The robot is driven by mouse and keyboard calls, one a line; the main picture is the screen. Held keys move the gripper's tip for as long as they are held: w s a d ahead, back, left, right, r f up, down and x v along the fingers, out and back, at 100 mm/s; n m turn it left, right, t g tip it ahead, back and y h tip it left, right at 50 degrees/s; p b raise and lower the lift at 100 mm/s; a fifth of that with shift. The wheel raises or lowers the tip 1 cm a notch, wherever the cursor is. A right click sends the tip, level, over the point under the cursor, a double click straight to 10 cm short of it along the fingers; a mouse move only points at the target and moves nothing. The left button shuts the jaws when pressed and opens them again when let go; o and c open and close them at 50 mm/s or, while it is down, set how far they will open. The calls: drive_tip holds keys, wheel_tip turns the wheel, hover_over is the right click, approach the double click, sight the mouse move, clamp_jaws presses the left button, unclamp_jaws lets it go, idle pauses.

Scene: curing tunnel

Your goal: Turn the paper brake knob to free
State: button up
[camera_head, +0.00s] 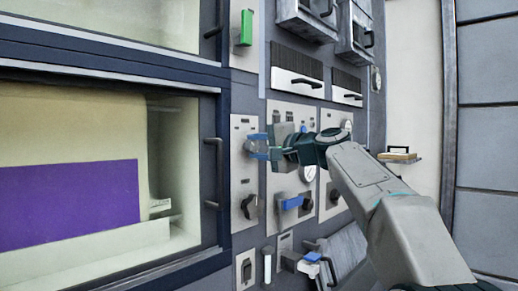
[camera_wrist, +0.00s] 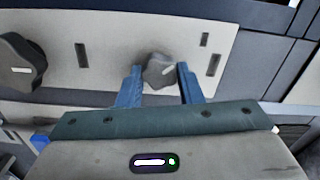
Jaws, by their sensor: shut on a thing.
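My gripper (camera_head: 256,146) reaches to the upper part of a narrow pale panel (camera_head: 238,165) beside the window. Its blue fingers stand on either side of a small grey knob (camera_wrist: 159,71) with a white pointer mark, and are shut on it. In the wrist view my gripper (camera_wrist: 160,70) shows the pointer slanting up to the right. The fingers hide most of this knob in the head view. A larger dark knob (camera_head: 249,206) sits lower on the same panel, clear of the fingers; it also shows in the wrist view (camera_wrist: 22,62). No label is readable.
Door handles (camera_head: 215,150) stand out left of the panel. A blue-handled lever (camera_head: 291,203) and a black knob (camera_head: 334,193) are on the panels to the right. A green switch (camera_head: 246,27) is above. A small shelf (camera_head: 398,157) juts out at right.

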drive_tip(key=o, duration=1)
drive_tip(key=b+v, duration=0.2)
drive_tip(key=v, duration=1.1)
drive_tip(key=shift+s+d+b, duration=0.25)
drive_tip(key=shift+d+b, duration=0.05)
drive_tip(key=shift+a, duration=0.1)
